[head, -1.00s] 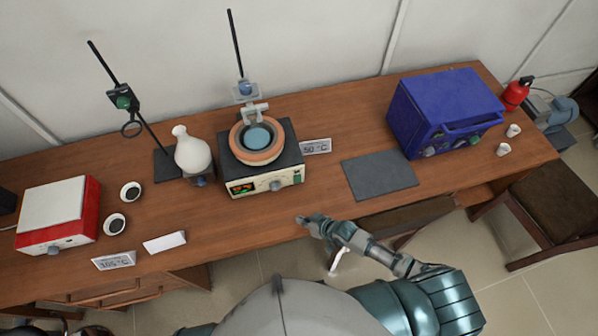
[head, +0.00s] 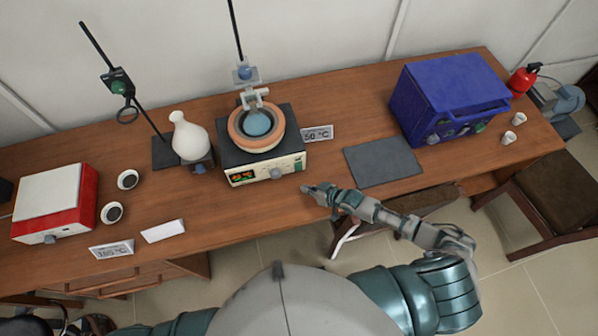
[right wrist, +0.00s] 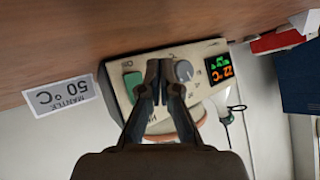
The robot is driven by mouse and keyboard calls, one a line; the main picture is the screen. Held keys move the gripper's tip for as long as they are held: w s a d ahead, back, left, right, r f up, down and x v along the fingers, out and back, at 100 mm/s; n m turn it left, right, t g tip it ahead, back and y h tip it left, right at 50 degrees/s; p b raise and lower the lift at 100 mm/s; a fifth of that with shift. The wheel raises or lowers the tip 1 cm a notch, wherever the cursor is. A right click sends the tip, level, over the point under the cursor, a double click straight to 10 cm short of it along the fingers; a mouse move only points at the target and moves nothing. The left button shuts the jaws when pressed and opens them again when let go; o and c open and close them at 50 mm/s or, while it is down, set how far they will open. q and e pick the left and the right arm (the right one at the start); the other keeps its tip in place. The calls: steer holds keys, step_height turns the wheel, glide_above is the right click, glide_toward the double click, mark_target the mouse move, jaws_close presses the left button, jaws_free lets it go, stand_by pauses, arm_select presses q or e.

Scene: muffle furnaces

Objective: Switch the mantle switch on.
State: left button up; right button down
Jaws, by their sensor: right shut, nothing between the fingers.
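The mantle (head: 262,165) is a cream box with a dark top and a terracotta bowl, near the middle of the table in the head view. Its front panel (right wrist: 152,113) shows upside down in the right wrist view, with a green rocker switch (right wrist: 132,86), a grey knob (right wrist: 183,71) and a lit display (right wrist: 219,69). My right gripper (head: 307,188) is shut and empty, just in front of the mantle's right front corner. In the right wrist view its fingertips (right wrist: 163,66) appear between switch and knob, partly covering the panel. Contact cannot be told. My left gripper is out of view.
A "50 °C" sign (head: 317,134) stands right of the mantle. A white flask (head: 189,138) and stand rods are behind and left. A dark mat (head: 384,160) and blue furnace (head: 450,95) lie right. A red-and-white device (head: 55,202) is far left.

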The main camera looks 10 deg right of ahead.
mark_target(298, 167)
steer(key=w+b, duration=0.1)
steer(key=w, duration=0.1)
steer(key=w+f+b, duration=0.1)
steer(key=w+b, duration=0.1)
steer(key=shift+w+b, duration=0.25)
steer(key=shift+b, duration=0.05)
steer(key=shift+w+a+r+b, duration=0.15)
steer(key=shift+w+b, duration=0.2)
steer(key=shift+w, duration=0.2)
steer(key=shift+w, duration=0.2)
stand_by(0.6)
steer(key=shift+w, duration=0.2)
steer(key=shift+w+b, duration=0.3)
steer(key=shift+b, duration=0.2)
stand_by(0.4)
steer(key=shift+s, duration=0.1)
